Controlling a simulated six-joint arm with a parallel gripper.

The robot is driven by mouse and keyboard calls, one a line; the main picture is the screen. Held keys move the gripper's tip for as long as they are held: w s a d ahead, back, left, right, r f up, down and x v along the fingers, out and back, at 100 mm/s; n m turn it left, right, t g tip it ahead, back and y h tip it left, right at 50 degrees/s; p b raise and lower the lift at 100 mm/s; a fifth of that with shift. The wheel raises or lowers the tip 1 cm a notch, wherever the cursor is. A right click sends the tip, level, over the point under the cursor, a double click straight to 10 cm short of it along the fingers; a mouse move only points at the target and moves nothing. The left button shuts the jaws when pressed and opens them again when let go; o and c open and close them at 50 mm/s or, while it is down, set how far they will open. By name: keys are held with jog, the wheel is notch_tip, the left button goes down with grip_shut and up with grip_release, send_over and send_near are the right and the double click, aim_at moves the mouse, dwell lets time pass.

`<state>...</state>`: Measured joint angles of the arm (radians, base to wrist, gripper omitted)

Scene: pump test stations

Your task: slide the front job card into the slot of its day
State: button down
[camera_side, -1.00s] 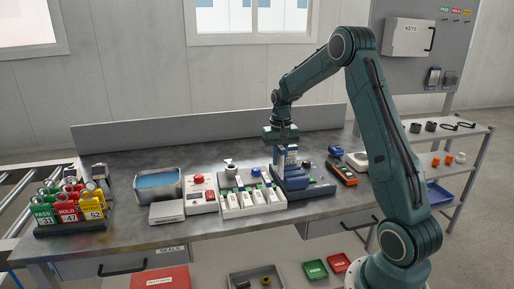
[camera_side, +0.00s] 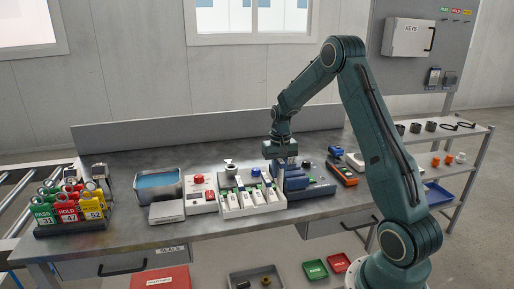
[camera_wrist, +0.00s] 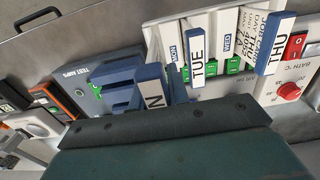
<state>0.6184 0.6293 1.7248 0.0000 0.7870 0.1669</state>
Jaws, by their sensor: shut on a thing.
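My gripper (camera_side: 281,164) is shut on an upright job card (camera_side: 281,178), low over the right end of the white day rack, where the rack meets the blue stepped stand (camera_side: 318,190). In the wrist view the held card (camera_wrist: 154,88) has a blue top edge and a white face with an "N" showing; the rest of its word is hidden by my gripper. The white rack (camera_wrist: 152,42) carries several upright cards, among them a TUE card (camera_wrist: 197,55) and a THU card (camera_wrist: 280,45). I cannot tell whether the held card's lower edge is inside a slot.
Left of the rack are a white box with a red knob (camera_side: 203,195), a grey box (camera_side: 166,212) and a metal bath (camera_side: 157,184). An orange-and-dark meter (camera_side: 343,173) lies right of the stand. Coloured tags (camera_side: 68,209) stand at the far left.

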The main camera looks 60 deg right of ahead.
aim_at(278, 182)
jog(key=shift+f, duration=2.55)
jog(key=c, duration=1.3)
grip_release()
jog(key=shift+o, duration=0.2)
notch_tip(278, 182, up, 14)
jog(key=shift+f, duration=0.25)
jog(key=shift+r, duration=0.15)
